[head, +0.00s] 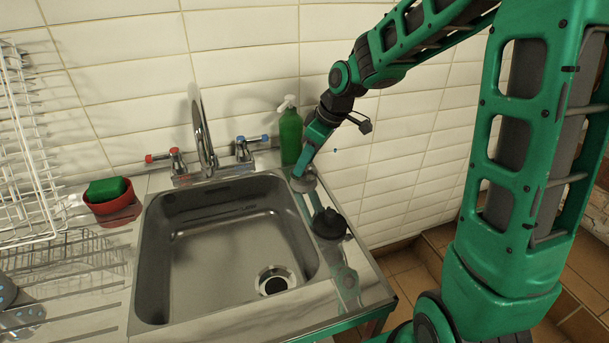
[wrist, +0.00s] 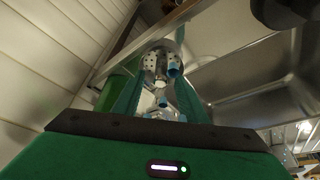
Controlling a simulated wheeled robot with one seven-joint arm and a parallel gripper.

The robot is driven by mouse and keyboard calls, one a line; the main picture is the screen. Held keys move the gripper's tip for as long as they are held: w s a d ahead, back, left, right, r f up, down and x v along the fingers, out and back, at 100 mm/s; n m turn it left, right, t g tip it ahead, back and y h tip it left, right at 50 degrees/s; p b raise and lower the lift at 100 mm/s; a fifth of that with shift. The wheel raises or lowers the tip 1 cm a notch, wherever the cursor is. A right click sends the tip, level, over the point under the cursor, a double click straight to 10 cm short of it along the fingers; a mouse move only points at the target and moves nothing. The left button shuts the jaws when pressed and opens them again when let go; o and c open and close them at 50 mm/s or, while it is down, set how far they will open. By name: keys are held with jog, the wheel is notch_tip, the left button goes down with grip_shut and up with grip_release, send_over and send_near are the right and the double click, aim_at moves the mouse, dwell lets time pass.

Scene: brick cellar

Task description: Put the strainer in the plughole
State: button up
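The round metal strainer (head: 303,183) is on the steel ledge at the back right of the sink, under my gripper (head: 308,166). In the wrist view the perforated strainer (wrist: 155,60) shows between the two green fingers of my gripper (wrist: 158,82). The fingers are apart, with the strainer at their tips; whether they press on it is unclear. The plughole (head: 276,281) is an uncovered dark hole with a metal ring in the basin's front right floor. The steel sink (head: 215,230) is empty otherwise.
A black round object (head: 329,223) sits on the right ledge between my gripper and the front. A green soap bottle (head: 291,135) stands close behind my gripper. The curved tap (head: 203,125) rises at the back. A red sponge holder (head: 113,206) and white rack (head: 25,150) are left.

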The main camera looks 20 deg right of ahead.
grip_shut()
jog(key=shift+r, duration=0.1)
jog(key=shift+r, duration=0.25)
notch_tip(320, 180, up, 4)
jog(key=shift+f, duration=0.15)
jog(key=s+a+r, duration=0.4)
jog(key=a+r, duration=0.2)
jog(key=a, duration=0.4)
jog(key=shift+a+r, duration=0.3)
jog(key=shift+a, duration=0.05)
